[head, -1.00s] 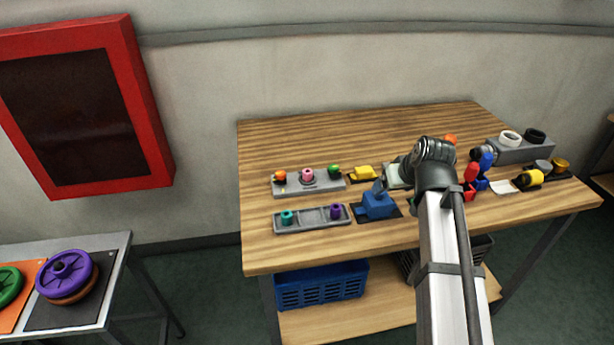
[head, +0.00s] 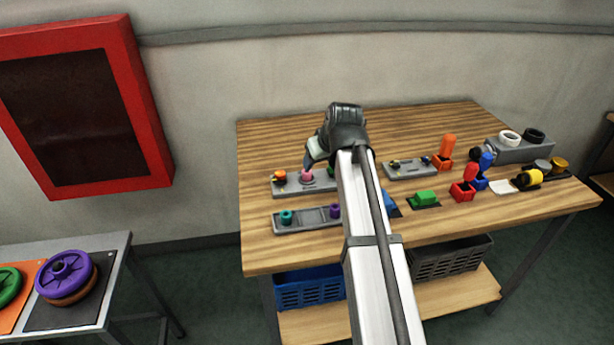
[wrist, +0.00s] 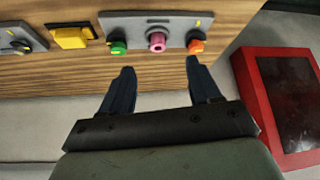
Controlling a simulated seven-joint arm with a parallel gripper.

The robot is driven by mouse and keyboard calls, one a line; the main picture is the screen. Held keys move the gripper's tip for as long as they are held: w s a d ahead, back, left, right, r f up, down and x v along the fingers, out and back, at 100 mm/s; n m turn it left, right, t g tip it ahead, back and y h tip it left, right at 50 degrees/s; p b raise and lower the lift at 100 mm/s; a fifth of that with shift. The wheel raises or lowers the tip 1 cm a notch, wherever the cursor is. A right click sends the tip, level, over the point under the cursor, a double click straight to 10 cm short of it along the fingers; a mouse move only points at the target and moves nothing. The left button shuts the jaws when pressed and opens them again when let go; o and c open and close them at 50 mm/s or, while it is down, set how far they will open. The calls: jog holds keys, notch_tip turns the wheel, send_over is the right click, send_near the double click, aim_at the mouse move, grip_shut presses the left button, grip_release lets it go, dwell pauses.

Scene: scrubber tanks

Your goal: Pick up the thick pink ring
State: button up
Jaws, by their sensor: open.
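The thick pink ring (head: 306,175) sits upright in the middle of a grey holder (head: 290,189), between an orange knob (head: 280,175) and a green knob. In the wrist view the pink ring (wrist: 157,41) shows with its central hole, with the green knob (wrist: 118,47) on the left and the orange knob (wrist: 196,46) on the right. My gripper (wrist: 160,80) is open and empty, its two fingers pointing toward the holder with the ring lying ahead between them. In the head view my gripper (head: 312,160) is close to the ring, and my arm partly hides the green knob.
A second grey holder with a teal ring (head: 286,217) and a purple ring (head: 334,211) stands in front. Red and blue switches (head: 462,190) stand to the right. The wooden table (head: 270,140) is clear at the back left. A red cabinet (wrist: 285,85) is on the wall.

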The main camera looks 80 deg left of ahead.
jog(key=s+a+r, duration=0.2)
jog(key=s+a, duration=0.1)
jog(key=a, duration=0.3)
jog(key=m+t+h, duration=0.1)
jog(key=m+h, duration=0.2)
send_over(309, 173)
jog(key=d, duration=0.2)
jog(key=f, duration=0.9)
jog(key=shift+a, duration=0.2)
jog(key=shift+s+a+f, duration=0.1)
jog(key=shift+a+f, duration=0.3)
jog(key=shift+f, duration=0.2)
jog(key=x, duration=0.4)
jog(key=shift+a, duration=0.1)
jog(key=shift+c, duration=0.2)
grip_shut()
